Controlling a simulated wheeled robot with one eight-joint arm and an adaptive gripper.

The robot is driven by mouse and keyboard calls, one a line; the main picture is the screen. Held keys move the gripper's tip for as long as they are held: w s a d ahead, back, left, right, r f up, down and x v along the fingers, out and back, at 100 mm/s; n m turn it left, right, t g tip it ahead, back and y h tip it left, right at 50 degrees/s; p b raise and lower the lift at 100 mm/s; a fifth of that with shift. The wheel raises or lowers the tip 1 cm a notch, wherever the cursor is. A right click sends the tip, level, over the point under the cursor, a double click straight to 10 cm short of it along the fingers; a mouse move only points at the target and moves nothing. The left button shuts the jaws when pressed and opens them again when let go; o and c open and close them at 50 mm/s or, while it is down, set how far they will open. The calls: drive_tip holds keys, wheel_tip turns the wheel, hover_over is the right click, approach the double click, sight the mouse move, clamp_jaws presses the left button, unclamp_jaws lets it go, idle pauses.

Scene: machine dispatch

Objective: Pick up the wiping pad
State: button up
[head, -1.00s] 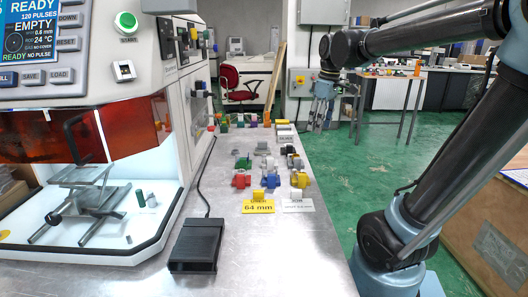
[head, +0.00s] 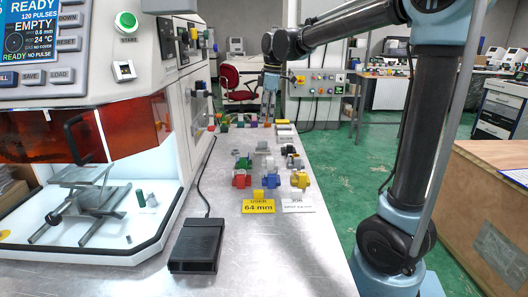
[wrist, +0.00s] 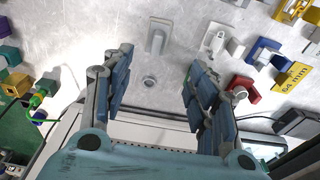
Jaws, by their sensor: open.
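My gripper (wrist: 160,64) is open and empty in the wrist view, its two blue-grey fingers spread above the metal bench. In the head view, the gripper (head: 269,104) hangs over the far end of the bench. Between and beyond the fingers are a small round grey piece (wrist: 150,82) and an upright grey block on a base (wrist: 158,36). A paler piece (wrist: 215,38) stands to their right. I cannot tell which thing is the wiping pad. Small white blocks (head: 285,131) lie at the bench's right edge in the head view.
Red (head: 241,180), blue and yellow fixtures stand mid-bench, behind a yellow "64 mm" card (head: 258,206) and a white card (head: 297,205). A black box (head: 196,245) with a cable lies in front. The machine (head: 160,100) borders the left. The near right bench is clear.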

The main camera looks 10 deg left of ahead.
sight(263, 143)
drive_tip(key=f, duration=0.7)
drive_tip(key=shift+s+a+f, duration=0.1)
drive_tip(key=shift+a+f, duration=0.2)
drive_tip(key=shift+a, duration=0.1)
drive_tip(key=shift+w+a+f, duration=0.1)
drive_tip(key=shift+a+f, duration=0.05)
drive_tip(key=shift+f, duration=0.7)
drive_tip(key=shift+w+a+f, duration=0.1)
drive_tip(key=shift+a+f, duration=0.05)
drive_tip(key=shift+f, duration=0.75)
drive_tip(key=shift+w+a+f, duration=0.1)
drive_tip(key=shift+a+f, duration=0.05)
drive_tip(key=shift+f, duration=0.7)
drive_tip(key=c, duration=1)
